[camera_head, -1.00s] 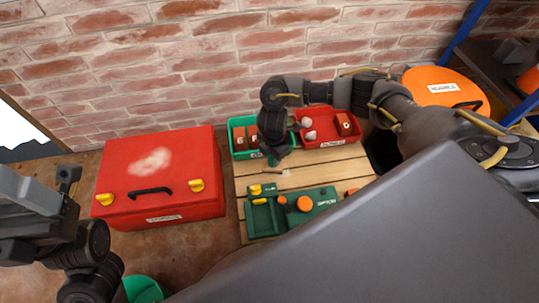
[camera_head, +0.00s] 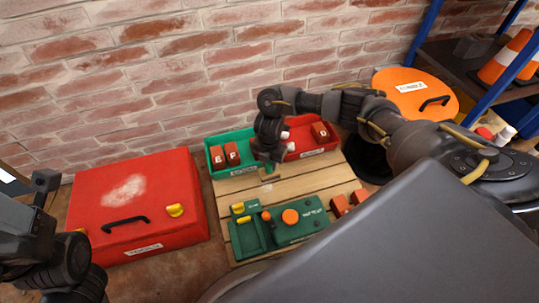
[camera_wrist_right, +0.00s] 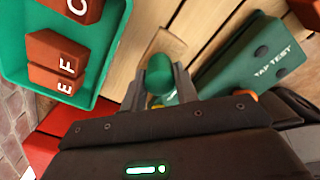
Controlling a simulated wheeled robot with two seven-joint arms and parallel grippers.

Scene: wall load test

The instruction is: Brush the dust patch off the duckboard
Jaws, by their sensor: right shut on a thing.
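The duckboard (camera_head: 300,179) is a pale wooden slatted platform in the middle of the head view. I cannot make out a dust patch on its visible slats; a pale dusty patch (camera_head: 124,190) shows on the red case lid (camera_head: 165,180) at left. My right gripper (camera_head: 268,162) is shut on a green-handled tool, apparently a brush (camera_head: 268,174), over the duckboard's back part. In the right wrist view, the rounded green handle (camera_wrist_right: 158,75) sits between the fingers. Its working end is hard to see. My left gripper (camera_head: 42,190) is partly visible at the left edge; its jaws are unclear.
A green tray (camera_head: 241,169) and a red tray (camera_head: 318,154) with lettered blocks stand at the back. The green tap-test unit (camera_head: 285,240) occupies the duckboard's front. Loose red blocks (camera_head: 340,206) lie at its right. An orange-lidded drum (camera_head: 390,88) and shelf stand at right.

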